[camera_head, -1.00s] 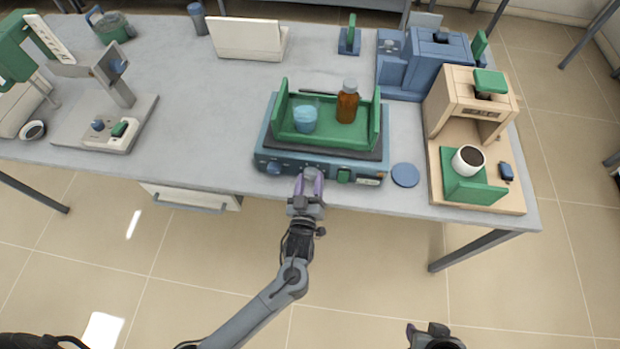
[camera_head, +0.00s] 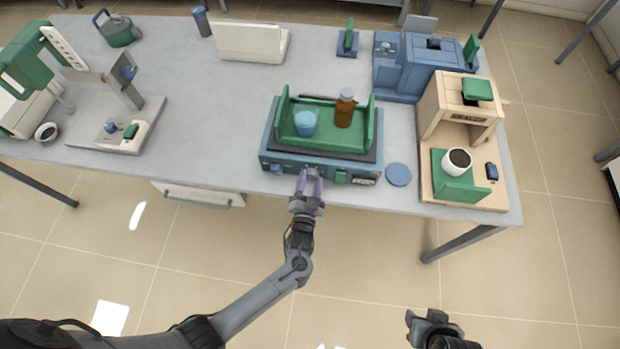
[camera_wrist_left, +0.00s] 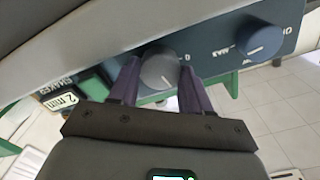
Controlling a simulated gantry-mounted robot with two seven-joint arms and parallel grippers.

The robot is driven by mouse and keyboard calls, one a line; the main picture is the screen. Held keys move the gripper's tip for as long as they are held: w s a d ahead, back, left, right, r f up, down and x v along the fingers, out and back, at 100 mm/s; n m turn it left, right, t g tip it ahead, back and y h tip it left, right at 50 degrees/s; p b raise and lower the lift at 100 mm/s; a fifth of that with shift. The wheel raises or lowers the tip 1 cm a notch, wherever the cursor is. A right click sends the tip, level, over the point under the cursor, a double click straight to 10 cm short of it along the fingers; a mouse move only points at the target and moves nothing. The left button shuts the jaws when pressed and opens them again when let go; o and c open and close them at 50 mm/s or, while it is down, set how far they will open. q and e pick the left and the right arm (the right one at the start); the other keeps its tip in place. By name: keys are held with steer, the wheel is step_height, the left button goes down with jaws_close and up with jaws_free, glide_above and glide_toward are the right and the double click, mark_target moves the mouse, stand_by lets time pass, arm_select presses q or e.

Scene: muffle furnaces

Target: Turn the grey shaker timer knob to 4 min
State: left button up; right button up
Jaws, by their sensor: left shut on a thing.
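The shaker (camera_head: 268,155) is a blue-grey box on the bench with a green tray (camera_head: 330,146) on top. My left gripper (camera_head: 311,174) is at its front panel, between a blue knob (camera_head: 277,168) and a green part (camera_head: 341,177). In the left wrist view, the purple fingers (camera_wrist_left: 158,85) are shut on the round grey timer knob (camera_wrist_left: 160,68), one on each side. A small display (camera_wrist_left: 62,100) beside it reads "2 min". The blue knob (camera_wrist_left: 260,40) shows beside "MAX". My right gripper (camera_head: 426,318) hangs low, away from the bench; its jaw opening is unclear.
The tray holds a blue beaker (camera_head: 305,123) and a brown bottle (camera_head: 344,110). A blue disc (camera_head: 398,174) lies right of the shaker, before a beige machine (camera_head: 426,125) with a white cup (camera_head: 457,162). Bench space left of the shaker is clear.

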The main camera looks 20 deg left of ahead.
arm_select(q)
steer(key=m+p, duration=0.2)
steer(key=m, duration=0.3)
steer(key=shift+m, duration=0.3)
steer(key=shift+m+p, duration=0.45)
steer(key=shift+m, duration=1.05)
steer(key=shift+f, duration=0.1)
steer(key=o, duration=1.1)
steer(key=shift+c, duration=0.2)
